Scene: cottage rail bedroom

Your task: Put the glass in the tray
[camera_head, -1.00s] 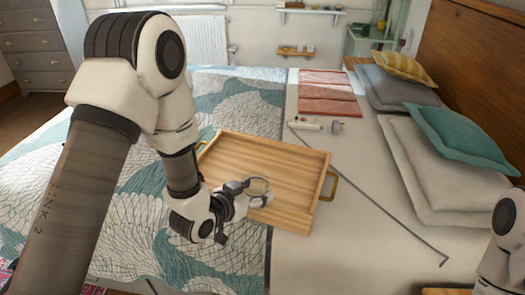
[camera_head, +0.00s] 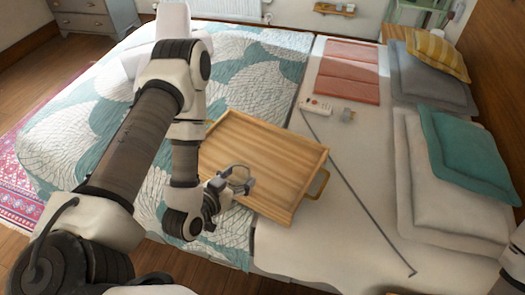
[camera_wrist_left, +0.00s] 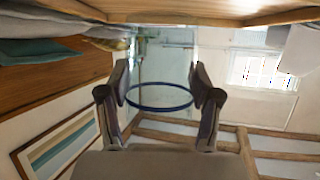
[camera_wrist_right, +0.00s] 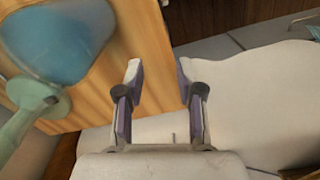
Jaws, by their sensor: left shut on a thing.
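My left gripper (camera_head: 226,186) is shut on a clear glass (camera_head: 240,177). In the left wrist view the glass (camera_wrist_left: 160,109) shows as a blue-rimmed ring between the two fingers (camera_wrist_left: 160,92). In the head view the glass overlaps the near left side of the wooden tray (camera_head: 265,150); its height above the tray cannot be told. The tray is rectangular, pale wood with brass handles, on the bed, and looks empty where visible. My forearm hides part of its left side. My right gripper (camera_wrist_right: 158,88) is open and empty in the right wrist view.
A white remote-like object (camera_head: 316,105) and a small grey item (camera_head: 347,115) lie beyond the tray. A long dark rod (camera_head: 360,200) lies right of it. Pillows (camera_head: 465,155) line the headboard. A lamp with a blue shade (camera_wrist_right: 60,40) is close to my right gripper.

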